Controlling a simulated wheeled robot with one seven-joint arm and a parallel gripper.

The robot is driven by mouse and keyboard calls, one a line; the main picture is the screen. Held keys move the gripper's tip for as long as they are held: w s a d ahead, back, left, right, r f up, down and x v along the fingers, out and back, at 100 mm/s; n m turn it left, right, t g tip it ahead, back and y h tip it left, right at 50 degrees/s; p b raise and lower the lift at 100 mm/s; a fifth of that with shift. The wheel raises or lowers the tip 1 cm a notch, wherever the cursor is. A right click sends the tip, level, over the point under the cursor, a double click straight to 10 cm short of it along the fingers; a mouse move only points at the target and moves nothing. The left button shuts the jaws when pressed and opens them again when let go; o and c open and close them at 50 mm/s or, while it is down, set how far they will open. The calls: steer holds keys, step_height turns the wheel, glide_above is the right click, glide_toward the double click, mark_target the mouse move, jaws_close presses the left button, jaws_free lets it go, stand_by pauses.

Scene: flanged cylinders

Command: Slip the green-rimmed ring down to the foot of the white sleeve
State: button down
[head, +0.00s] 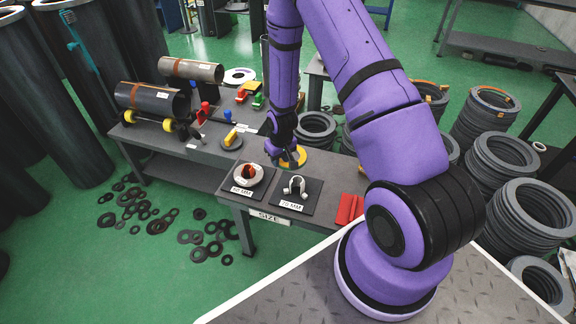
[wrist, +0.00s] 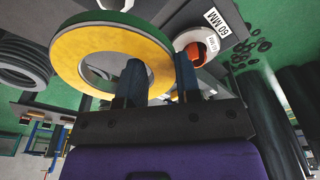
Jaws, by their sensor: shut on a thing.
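A flat ring with a yellow face and green rim (wrist: 77,62) fills the upper left of the wrist view. My gripper (wrist: 158,75) is shut on its band, one finger inside the hole and one outside. In the head view the ring (head: 318,160) shows as a yellow disc under my gripper (head: 291,157), above the table's right part. A white round piece with an orange-red inside (head: 243,180) sits on the 60 MM plate, apart from the ring.
Stacks of grey rings (head: 505,155) stand at right. Loose black rings lie on the floor.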

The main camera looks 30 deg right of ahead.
steer(key=f, duration=0.1)
steer(key=s+d+f, duration=0.2)
steer(key=shift+f, duration=0.2)
steer(key=shift+f, duration=2.9)
steer(key=shift+f, duration=1.1)
steer(key=c, duration=0.7)
jaws_free()
steer(key=shift+s, duration=0.1)
steer(key=shift+c, duration=0.2)
steer(key=r, duration=0.3)
steer(key=s+r, duration=0.1)
steer(key=r, duration=0.6)
steer(key=shift+s+r, duration=0.15)
steer(key=shift+r, duration=0.2)
